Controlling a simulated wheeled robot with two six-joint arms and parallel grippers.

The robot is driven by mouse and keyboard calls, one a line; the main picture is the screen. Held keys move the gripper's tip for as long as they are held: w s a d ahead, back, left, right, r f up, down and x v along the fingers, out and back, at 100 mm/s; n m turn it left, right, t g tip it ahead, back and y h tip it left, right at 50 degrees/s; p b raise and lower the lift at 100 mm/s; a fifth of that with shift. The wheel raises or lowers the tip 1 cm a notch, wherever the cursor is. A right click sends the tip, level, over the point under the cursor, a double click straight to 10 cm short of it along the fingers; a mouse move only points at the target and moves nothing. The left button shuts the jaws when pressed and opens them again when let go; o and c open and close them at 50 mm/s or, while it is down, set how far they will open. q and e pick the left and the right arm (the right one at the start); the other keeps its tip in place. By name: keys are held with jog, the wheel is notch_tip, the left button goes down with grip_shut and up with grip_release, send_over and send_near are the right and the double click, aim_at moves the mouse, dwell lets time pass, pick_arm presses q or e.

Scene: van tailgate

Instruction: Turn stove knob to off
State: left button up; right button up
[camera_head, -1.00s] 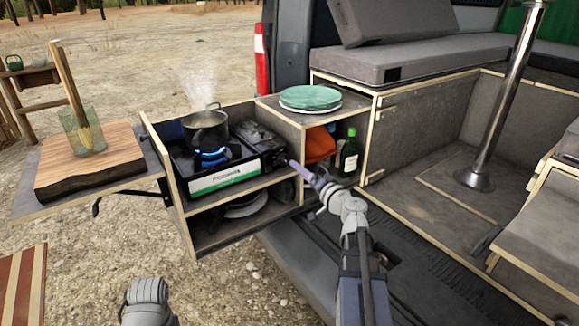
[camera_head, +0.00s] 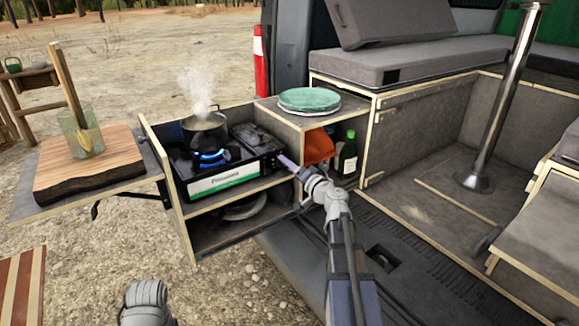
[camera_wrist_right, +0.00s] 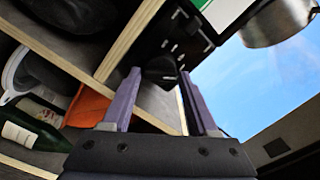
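The black camp stove (camera_head: 222,182) sits on the upper shelf of the pull-out box, with a blue flame (camera_head: 210,160) burning under a steaming pot (camera_head: 205,131). The pot also shows in the right wrist view (camera_wrist_right: 280,22). The dark stove knob (camera_wrist_right: 160,70) shows in the right wrist view, between and just beyond my right fingertips. My right gripper (camera_head: 284,160) is at the right end of the stove front. In the wrist view its purple fingers (camera_wrist_right: 159,76) are apart; contact with the knob cannot be told. The knob is hidden in the head view. My left gripper is out of view.
A green bottle (camera_head: 348,155) and an orange item (camera_head: 319,144) stand in the cubby right of the stove, under green plates (camera_head: 310,100). A wooden board (camera_head: 88,165) with a glass jar (camera_head: 82,135) lies on the left side shelf. The van floor is clear.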

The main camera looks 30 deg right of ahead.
grip_shut()
dwell(0.4)
jog(key=shift+f+m, duration=0.1)
jog(key=shift+m, duration=3.3)
jog(key=shift+o, duration=1.8)
grip_release()
jog(key=s, duration=0.8)
jog(key=shift+d, duration=0.35)
